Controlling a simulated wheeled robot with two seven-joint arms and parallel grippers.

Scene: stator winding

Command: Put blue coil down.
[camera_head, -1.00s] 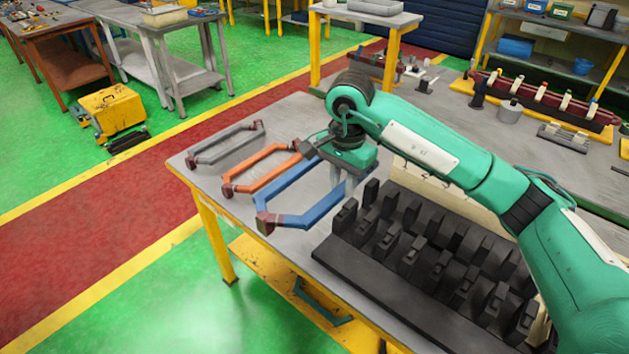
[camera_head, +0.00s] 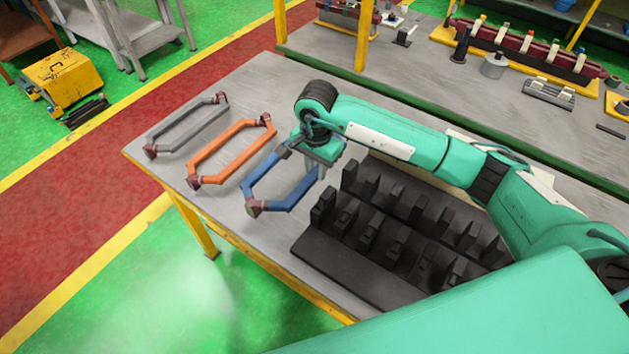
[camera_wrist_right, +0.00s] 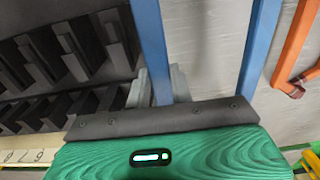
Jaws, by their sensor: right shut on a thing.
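The blue coil (camera_head: 273,208) is a long loop with dark red ends, at the right of a row of coils on the grey table. My right gripper (camera_head: 317,172) is shut on its right long side. In the right wrist view, a blue bar (camera_wrist_right: 152,45) passes between the grey fingers (camera_wrist_right: 160,88). The coil lies flat, at or just above the table; I cannot tell if it touches. My gripper hides its far end in the head view. My left gripper is not in view.
An orange coil (camera_head: 228,152) and a grey coil (camera_head: 185,125) lie to the left of the blue one. A black rack with upright blocks (camera_head: 390,225) stands close to its right. The table's front edge (camera_head: 225,222) is near. A grey bench (camera_head: 440,80) stands behind.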

